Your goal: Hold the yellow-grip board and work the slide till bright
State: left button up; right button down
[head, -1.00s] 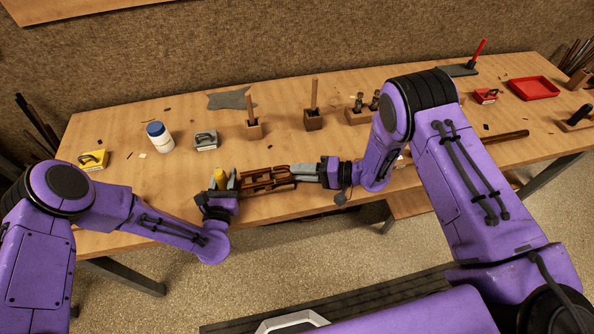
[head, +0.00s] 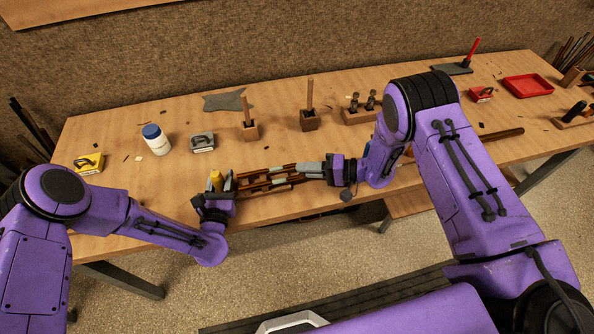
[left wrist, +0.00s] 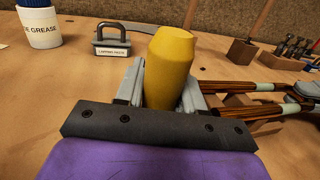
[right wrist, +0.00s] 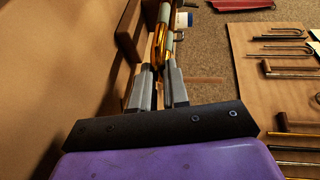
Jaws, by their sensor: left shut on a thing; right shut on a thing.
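My left gripper (head: 216,185) is shut on the yellow grip (head: 217,180) of the board at the table's front edge; the grip stands upright between the fingers in the left wrist view (left wrist: 171,68). The brown wooden board (head: 250,188) extends right from there, with the brass slide (head: 275,171) lying along it. The slide's tubes are dark brown-gold with pale sections, and show in the left wrist view (left wrist: 240,87). My right gripper (head: 312,169) is shut on the slide's right end; brass tube (right wrist: 159,42) runs out beyond its fingers in the right wrist view.
Wooden blocks with upright tools (head: 310,120) stand behind the slide. A red tray (head: 527,88) is far right.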

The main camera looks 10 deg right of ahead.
jog(key=c, duration=1.4)
grip_release()
jog(key=shift+d, duration=0.1)
jog(key=v, duration=1.2)
